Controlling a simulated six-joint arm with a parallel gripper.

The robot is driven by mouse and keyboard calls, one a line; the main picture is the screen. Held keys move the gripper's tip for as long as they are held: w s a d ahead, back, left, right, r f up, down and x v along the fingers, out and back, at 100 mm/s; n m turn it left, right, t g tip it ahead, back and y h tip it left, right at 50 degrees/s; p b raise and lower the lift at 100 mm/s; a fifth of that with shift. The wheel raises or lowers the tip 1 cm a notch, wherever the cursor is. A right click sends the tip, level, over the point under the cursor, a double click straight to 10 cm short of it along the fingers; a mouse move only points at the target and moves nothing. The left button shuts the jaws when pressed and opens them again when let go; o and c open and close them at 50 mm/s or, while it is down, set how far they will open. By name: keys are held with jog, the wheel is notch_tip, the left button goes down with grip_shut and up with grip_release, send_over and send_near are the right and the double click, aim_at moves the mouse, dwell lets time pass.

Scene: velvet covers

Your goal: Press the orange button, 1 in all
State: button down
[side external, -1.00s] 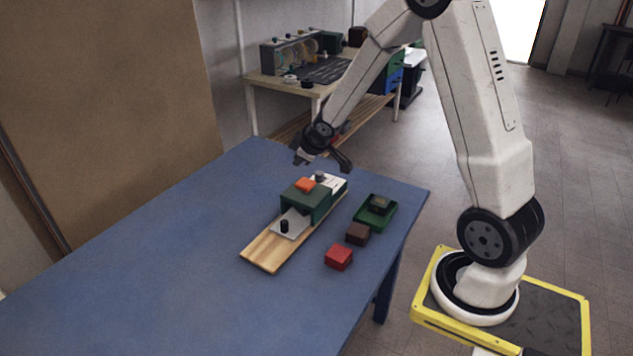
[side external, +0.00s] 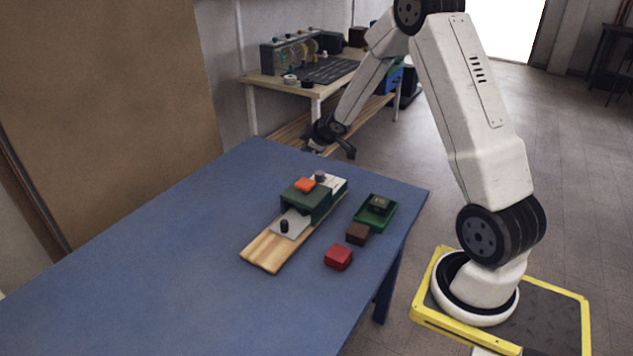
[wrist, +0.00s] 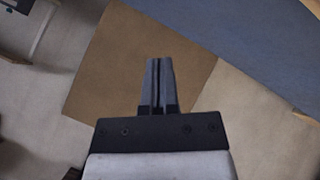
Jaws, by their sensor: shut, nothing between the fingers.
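The orange button (side external: 304,185) sits on top of a dark green box (side external: 306,200), which is mounted on a wooden board (side external: 264,252) on the blue table. My gripper (side external: 312,151) is beyond the button, near the table's far edge, raised and apart from it. In the wrist view the fingers (wrist: 160,83) are together with nothing between them. The button does not show in the wrist view. I cannot tell from the side view whether the button is pressed in.
The board also carries a grey plate with a black knob (side external: 284,226) and a white block with a grey knob (side external: 320,177). A green tray (side external: 363,222), a brown block (side external: 357,234) and a red block (side external: 338,257) lie to the right. The table's left part (side external: 150,270) is clear.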

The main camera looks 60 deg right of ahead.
aim_at(305, 181)
jog(key=shift+f, duration=0.15)
jog(key=shift+f, duration=4.2)
jog(key=shift+f, duration=1.35)
jog(key=shift+r, duration=0.15)
dwell(0.6)
jog(key=shift+r, duration=1.15)
jog(key=shift+r, duration=2.55)
